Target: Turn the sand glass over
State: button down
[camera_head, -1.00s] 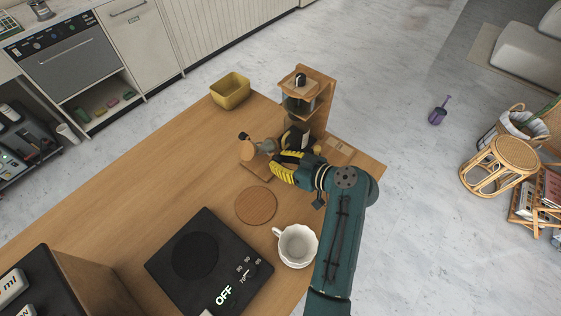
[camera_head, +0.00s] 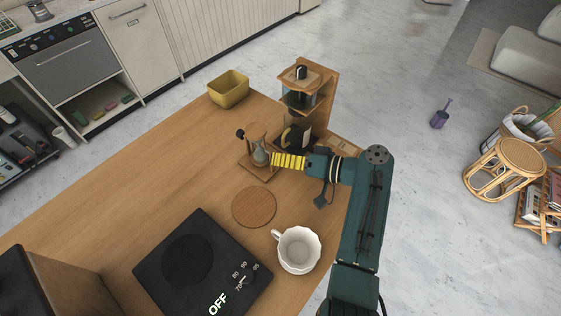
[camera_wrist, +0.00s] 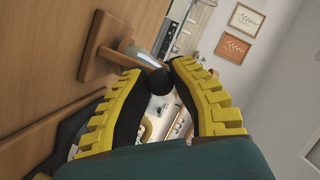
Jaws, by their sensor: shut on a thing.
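The sand glass (camera_head: 261,155) stands near the back of the wooden counter in the head view, with a round wooden top, a wooden base and a black knob at its left side. It looks nearly upright; how the sand lies is too small to tell. My gripper (camera_head: 273,160) reaches it from the right. In the wrist view, the yellow-padded fingers of my gripper (camera_wrist: 158,72) are shut on a round black knob (camera_wrist: 160,84) at the side of the sand glass (camera_wrist: 140,57). The fingers partly hide the sand glass there.
A wooden stand with a coffee maker (camera_head: 310,100) rises close behind my gripper. A yellow bowl (camera_head: 229,92) sits at the far edge. The counter's left part is clear.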

jog(key=shift+f+m, duration=0.15)
jog(key=shift+m, duration=0.25)
jog(key=c, duration=0.9)
grip_release()
jog(key=shift+a, duration=0.15)
jog(key=shift+o, duration=0.2)
jog(key=v, duration=1.2)
